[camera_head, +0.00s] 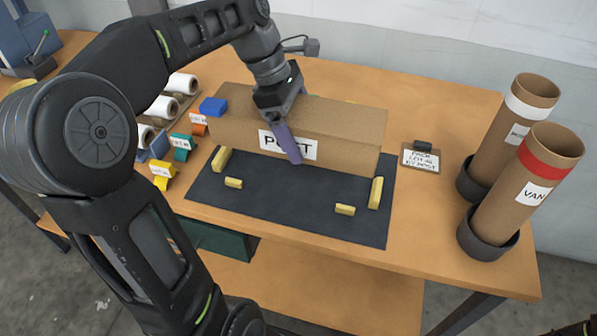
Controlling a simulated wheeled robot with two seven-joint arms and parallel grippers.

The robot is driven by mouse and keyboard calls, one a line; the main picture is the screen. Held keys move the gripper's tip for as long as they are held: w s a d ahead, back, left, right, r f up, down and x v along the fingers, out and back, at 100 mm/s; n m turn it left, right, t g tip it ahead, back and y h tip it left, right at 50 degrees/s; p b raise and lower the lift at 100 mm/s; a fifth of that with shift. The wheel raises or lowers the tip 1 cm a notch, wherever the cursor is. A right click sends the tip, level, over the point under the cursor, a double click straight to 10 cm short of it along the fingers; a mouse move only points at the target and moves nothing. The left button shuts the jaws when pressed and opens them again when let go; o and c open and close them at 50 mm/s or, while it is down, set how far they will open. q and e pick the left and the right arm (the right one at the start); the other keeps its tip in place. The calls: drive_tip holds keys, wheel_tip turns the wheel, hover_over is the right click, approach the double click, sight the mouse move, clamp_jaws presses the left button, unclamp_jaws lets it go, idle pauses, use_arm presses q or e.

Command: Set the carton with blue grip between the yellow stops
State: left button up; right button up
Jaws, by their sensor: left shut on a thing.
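The long brown carton (345,130) with a POST label is over the back of the dark mat (290,200). Low yellow stops stand in front, left (233,183) and right (345,209). The carton's lower edge is behind the low stops; I cannot tell whether it touches the mat. My right gripper is not seen.
Two cardboard tubes, one with a white band (518,125) and one with a red band (525,190), stand in dark cups at the right. A labelled clipboard (421,157) lies beside the mat. White rolls (180,84) and small coloured labelled pieces (181,146) crowd the left.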

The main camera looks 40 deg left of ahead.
use_arm(q)
wheel_tip(320, 180, down, 6)
drive_tip(key=shift+r, duration=0.15)
drive_tip(key=shift+f, duration=1.95)
